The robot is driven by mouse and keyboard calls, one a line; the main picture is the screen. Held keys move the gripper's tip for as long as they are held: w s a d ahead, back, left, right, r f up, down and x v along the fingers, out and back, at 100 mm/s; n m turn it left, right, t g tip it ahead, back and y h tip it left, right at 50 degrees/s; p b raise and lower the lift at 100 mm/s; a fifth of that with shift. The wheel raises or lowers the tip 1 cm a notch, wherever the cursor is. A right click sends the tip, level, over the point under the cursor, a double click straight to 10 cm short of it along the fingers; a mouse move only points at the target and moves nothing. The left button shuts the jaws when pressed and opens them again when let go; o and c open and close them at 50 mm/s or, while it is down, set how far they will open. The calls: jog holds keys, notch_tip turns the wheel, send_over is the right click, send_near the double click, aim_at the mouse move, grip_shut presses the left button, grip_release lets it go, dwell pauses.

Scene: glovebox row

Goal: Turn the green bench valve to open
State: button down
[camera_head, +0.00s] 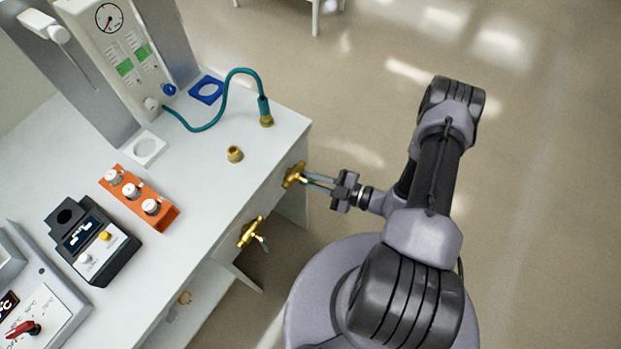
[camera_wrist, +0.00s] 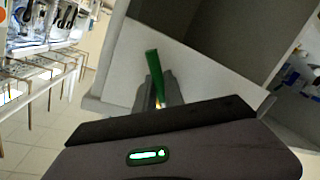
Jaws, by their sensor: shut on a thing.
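The green bench valve has a brass body (camera_head: 293,174) on the bench's front face near its right end. Its green lever (camera_wrist: 153,70) shows in the wrist view, its free end reaching up and slightly left past my fingers. My gripper (camera_head: 310,182) is at this valve, its fingers reaching in from the right. In the wrist view, my gripper (camera_wrist: 160,92) is shut on the lever, with a little brass showing between the fingers. In the head view I cannot make out the lever.
A second brass valve (camera_head: 250,232) with a pale lever sits further left on the bench front. On the bench (camera_head: 225,195) are a loose brass fitting (camera_head: 235,154), a teal hose (camera_head: 222,112) with a brass end, and an orange rack (camera_head: 138,196).

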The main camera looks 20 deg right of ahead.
jog(key=c, duration=1.5)
grip_release()
jog(key=shift+o, duration=0.2)
jog(key=p+v, duration=0.2)
jog(key=v, duration=1.5)
jog(key=shift+s+d+p, duration=0.2)
jog(key=shift+p, duration=0.2)
jog(key=shift+r, duration=0.1)
